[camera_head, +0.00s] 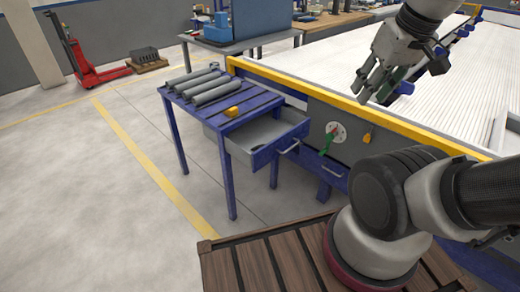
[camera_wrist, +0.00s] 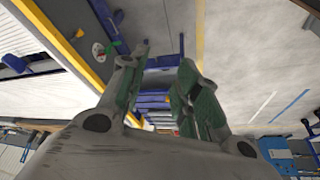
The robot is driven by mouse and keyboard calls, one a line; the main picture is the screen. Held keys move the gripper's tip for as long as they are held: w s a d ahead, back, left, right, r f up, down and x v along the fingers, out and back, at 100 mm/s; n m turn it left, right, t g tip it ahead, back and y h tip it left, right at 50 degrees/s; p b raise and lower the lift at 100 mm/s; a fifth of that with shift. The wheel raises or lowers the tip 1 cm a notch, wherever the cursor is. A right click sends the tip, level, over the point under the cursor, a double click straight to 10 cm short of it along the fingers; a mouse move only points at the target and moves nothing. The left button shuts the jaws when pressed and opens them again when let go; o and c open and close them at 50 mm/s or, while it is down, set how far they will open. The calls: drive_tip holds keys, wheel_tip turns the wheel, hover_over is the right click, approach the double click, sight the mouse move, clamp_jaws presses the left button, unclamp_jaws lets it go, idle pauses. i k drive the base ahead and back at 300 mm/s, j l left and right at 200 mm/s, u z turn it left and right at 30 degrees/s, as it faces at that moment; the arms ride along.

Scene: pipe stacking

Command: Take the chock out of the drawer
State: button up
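A blue table (camera_head: 198,112) stands left of centre with its grey drawer (camera_head: 268,131) pulled open. I see no chock in the visible part of the drawer; its far side is partly hidden under the tabletop. A small yellow block (camera_head: 232,112), perhaps a chock, lies on the tabletop beside the pipes. My gripper (camera_head: 378,88) is raised at the upper right of the head view, well apart from the drawer. In the wrist view my gripper (camera_wrist: 164,62) has its fingers spread with nothing between them.
Several grey pipes (camera_head: 203,85) lie side by side on the table. A yellow-edged barrier (camera_head: 300,88) runs behind the drawer, with a round dial and green handle (camera_head: 328,143) on its panel. Open floor (camera_head: 120,200) lies to the left. A red pallet jack (camera_head: 88,60) stands farther back.

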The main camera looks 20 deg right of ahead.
sight(255, 148)
drive_tip(key=i+l+u, duration=0.2)
drive_tip(key=i+l, duration=0.25)
drive_tip(key=i+l+u, duration=0.15)
drive_tip(key=i+l, duration=0.25)
drive_tip(key=l, duration=0.15)
